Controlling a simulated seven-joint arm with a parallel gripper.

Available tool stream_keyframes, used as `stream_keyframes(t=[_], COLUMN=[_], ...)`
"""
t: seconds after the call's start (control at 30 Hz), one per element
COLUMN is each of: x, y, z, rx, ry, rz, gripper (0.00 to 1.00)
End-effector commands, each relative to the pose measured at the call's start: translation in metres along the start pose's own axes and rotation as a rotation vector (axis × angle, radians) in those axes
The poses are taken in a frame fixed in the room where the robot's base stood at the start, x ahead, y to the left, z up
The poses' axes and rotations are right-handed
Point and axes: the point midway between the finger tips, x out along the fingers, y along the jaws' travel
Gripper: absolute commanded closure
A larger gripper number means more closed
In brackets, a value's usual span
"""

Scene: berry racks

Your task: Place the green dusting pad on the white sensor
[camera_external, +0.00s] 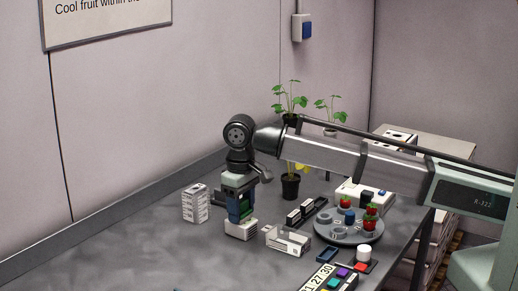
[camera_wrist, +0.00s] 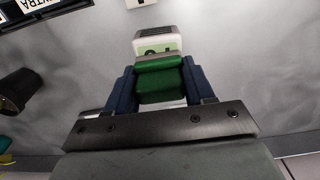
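The green dusting pad (camera_wrist: 160,84) sits between the two blue fingers of my gripper (camera_wrist: 158,92) in the wrist view, with a finger against each side. In the external view my gripper (camera_external: 239,212) points down and the pad is mostly hidden behind the fingers. The white sensor (camera_external: 242,231) is on the table directly below the fingers. In the wrist view the sensor (camera_wrist: 156,43) shows just beyond the pad, with a green panel and a dark vented edge. I cannot tell whether the pad touches the sensor.
A potted plant (camera_external: 290,187), a round grey rack (camera_external: 349,235) with berries and a block of coloured buttons (camera_external: 335,280) are farther right. The left tabletop is clear.

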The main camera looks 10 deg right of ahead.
Motion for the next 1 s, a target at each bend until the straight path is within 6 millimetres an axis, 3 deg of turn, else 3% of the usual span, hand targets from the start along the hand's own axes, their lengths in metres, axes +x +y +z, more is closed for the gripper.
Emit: stream_keyframes(t=[0.27,0.57,0.77,1.0], x=[0.0,-0.003,-0.024,-0.068], y=[0.0,0.0,0.0,-0.001], z=[0.0,0.0,-0.001,-0.002], rx=[0.0,0.0,0.0,0.0], ry=[0.0,0.001,0.002,0.003], rz=[0.0,0.0,-0.001,-0.001], gripper=[0.21,0.21,0.21,0.21])
